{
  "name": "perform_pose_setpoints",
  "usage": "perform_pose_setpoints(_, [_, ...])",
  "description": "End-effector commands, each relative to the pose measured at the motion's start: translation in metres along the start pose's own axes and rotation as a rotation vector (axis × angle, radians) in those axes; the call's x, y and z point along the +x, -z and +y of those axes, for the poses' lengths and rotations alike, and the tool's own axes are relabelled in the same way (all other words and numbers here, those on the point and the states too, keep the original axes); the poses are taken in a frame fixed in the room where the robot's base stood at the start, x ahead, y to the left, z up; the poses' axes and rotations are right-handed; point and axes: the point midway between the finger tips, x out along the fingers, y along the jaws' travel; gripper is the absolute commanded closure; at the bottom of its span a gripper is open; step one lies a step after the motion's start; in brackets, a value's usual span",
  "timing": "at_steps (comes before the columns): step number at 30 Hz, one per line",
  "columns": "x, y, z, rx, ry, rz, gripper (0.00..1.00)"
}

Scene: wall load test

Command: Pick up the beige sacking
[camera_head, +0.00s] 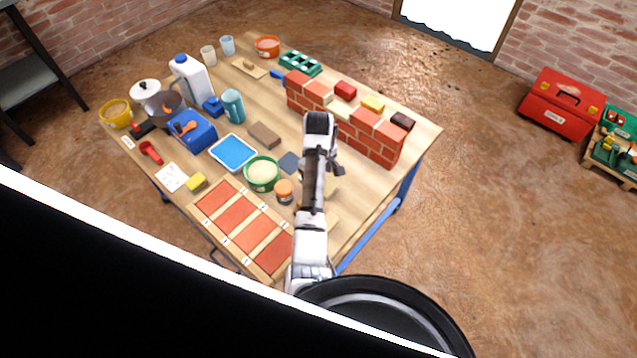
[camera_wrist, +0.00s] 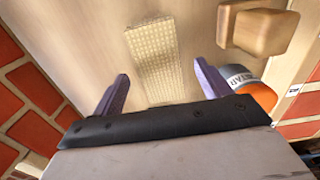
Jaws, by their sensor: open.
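The beige sacking (camera_wrist: 152,52) is a pale strip with a woven texture, lying on the wooden tabletop in the wrist view. My gripper (camera_wrist: 160,85) is open, with one purple finger on each side of the strip's near part. The fingers hold nothing, and the strip runs on ahead beyond them. Its near end is hidden behind the gripper body. In the head view, my gripper (camera_head: 338,170) hangs over the table's near right part. I cannot make out the sacking surely there, since my arm covers that area.
A brick wall (camera_head: 372,138) stands along the table's right side. A green-rimmed bowl (camera_head: 262,174) and red brick panels (camera_head: 240,222) lie left of my arm.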

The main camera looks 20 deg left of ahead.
Motion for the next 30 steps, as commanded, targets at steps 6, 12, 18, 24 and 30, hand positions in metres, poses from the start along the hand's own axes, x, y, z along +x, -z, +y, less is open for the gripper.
perform_pose_setpoints(6, [0.02,0.0,0.0,0.0,0.0,0.0,0.24])
perform_pose_setpoints(12, [0.021,0.0,0.0,0.0,-0.001,0.0,0.24])
perform_pose_setpoints(18, [0.021,0.0,0.0,0.0,-0.001,0.0,0.48])
perform_pose_setpoints(24, [0.021,0.0,0.0,0.0,-0.001,0.001,0.72])
perform_pose_setpoints(30, [0.02,0.0,0.0,0.0,-0.001,0.001,0.72])
